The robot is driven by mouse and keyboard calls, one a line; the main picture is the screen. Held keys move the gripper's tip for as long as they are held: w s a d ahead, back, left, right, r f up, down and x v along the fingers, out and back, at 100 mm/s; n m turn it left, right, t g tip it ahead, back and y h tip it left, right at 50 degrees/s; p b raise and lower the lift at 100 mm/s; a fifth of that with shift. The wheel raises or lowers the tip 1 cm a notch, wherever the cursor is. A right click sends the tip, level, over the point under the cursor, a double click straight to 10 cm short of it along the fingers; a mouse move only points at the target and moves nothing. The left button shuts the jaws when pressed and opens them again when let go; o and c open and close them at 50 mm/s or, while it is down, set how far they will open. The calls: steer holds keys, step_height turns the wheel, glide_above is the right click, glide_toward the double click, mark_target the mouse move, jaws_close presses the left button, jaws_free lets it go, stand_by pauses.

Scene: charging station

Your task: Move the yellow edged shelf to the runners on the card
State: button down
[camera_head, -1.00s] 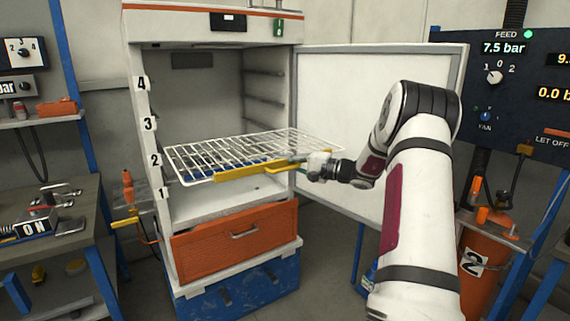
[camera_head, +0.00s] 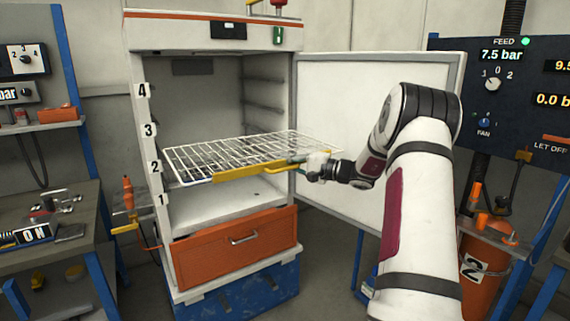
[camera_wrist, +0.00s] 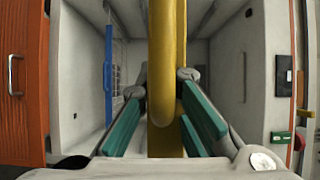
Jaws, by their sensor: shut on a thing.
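The white wire shelf (camera_head: 225,154) has a yellow front edge (camera_head: 270,168). It is roughly level in front of the open white cabinet (camera_head: 212,100), near the number 2 marker (camera_head: 155,167); I cannot tell whether it touches any runners. My gripper (camera_head: 312,168) is shut on the yellow edge near its right end. In the wrist view the yellow edge (camera_wrist: 167,60) stands between the green finger pads of my gripper (camera_wrist: 170,115). Runners (camera_head: 264,104) show on the cabinet's right inner wall; the left ones are hidden. Number markers 1 to 4 run up the left post.
The cabinet door (camera_head: 375,140) stands open at the right, behind my arm. An orange drawer (camera_head: 236,235) is below the opening. A workbench (camera_head: 55,235) stands left, a gauge panel (camera_head: 500,115) right. A card marked 2 (camera_head: 473,267) is on an orange container (camera_head: 488,240).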

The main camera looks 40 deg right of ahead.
steer(key=s+a+p, duration=0.3)
steer(key=s+p, duration=0.2)
steer(key=s, duration=1.5)
steer(key=s+a+p, duration=0.3)
steer(key=s+p, duration=0.2)
steer(key=s, duration=1.6)
steer(key=shift+s+a, duration=0.25)
stand_by(2.0)
